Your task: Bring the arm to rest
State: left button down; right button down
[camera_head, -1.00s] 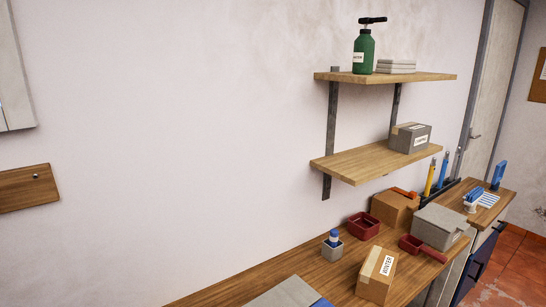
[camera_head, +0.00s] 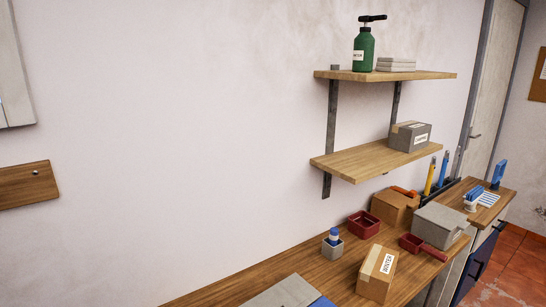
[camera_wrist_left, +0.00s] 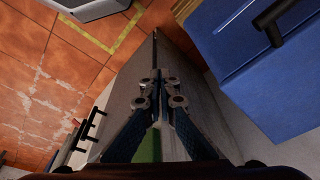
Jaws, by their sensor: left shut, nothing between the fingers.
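My left gripper (camera_wrist_left: 157,82) shows in the left wrist view, with its fingers together and nothing between them. It points down past a grey panel (camera_wrist_left: 210,115) toward the orange tiled floor (camera_wrist_left: 45,70). Neither arm is in the head view. My right gripper is in neither view.
A blue cabinet (camera_wrist_left: 265,75) with a black handle is close on the right in the wrist view. In the head view a wooden worktop (camera_head: 335,272) holds a Winter box (camera_head: 376,275), red trays and a grey box (camera_head: 440,225). Two wall shelves (camera_head: 375,160) hang above it.

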pick_arm(q)
jog(key=s+a+f+g+b, duration=0.1)
jog(key=s+a+f, duration=0.2)
jog(key=s+f, duration=1.6)
notch_tip(320, 180, down, 4)
jog(key=shift+a+r+g, duration=0.15)
jog(key=shift+g, duration=0.15)
